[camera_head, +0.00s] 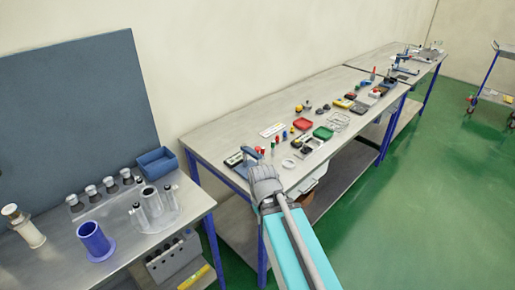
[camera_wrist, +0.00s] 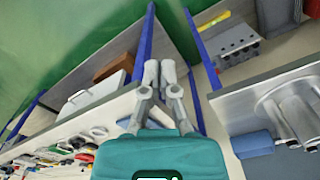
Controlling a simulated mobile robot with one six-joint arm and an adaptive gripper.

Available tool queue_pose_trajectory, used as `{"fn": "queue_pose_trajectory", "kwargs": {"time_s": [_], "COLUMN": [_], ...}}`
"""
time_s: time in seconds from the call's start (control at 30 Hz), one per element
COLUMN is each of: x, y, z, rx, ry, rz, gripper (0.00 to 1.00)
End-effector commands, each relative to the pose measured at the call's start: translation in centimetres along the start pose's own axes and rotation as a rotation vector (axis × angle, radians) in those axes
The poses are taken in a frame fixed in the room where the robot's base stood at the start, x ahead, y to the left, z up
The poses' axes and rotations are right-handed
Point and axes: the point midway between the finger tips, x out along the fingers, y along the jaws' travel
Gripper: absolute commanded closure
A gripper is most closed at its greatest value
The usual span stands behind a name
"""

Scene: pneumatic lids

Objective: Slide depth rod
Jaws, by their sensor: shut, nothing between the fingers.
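I cannot make out a depth rod for certain in either view. In the head view, a small blue-grey fixture (camera_head: 250,152) stands on a dark base at the near left corner of the middle bench, close to the end of my arm. In the wrist view, my gripper (camera_wrist: 159,66) has its two grey fingers together and empty. It hangs in the gap between two benches, apart from the objects on them. Details of the small tools on the middle bench are too small to tell.
The left bench (camera_head: 118,268) bears a blue cup (camera_head: 95,240), a blue bin (camera_head: 157,163) and several metal cylinders.

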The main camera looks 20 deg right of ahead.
Motion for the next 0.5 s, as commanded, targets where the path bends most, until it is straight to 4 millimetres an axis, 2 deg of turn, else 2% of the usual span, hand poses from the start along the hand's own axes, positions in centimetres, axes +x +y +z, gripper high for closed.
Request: {"fn": "queue_pose_trajectory", "kwargs": {"time_s": [0.1, 0.33, 0.47, 0.5], "x": [0.0, 0.5, 1.4, 1.7], "y": [0.0, -0.1, -0.2, -0.2], "z": [0.0, -0.7, -2.1, -2.7], "rx": [0.000, -0.021, -0.069, -0.091], "ry": [0.000, 0.005, 0.020, 0.028], "rz": [0.000, -0.033, -0.106, -0.138], "gripper": [0.98, 0.55, 0.31, 0.29]}}
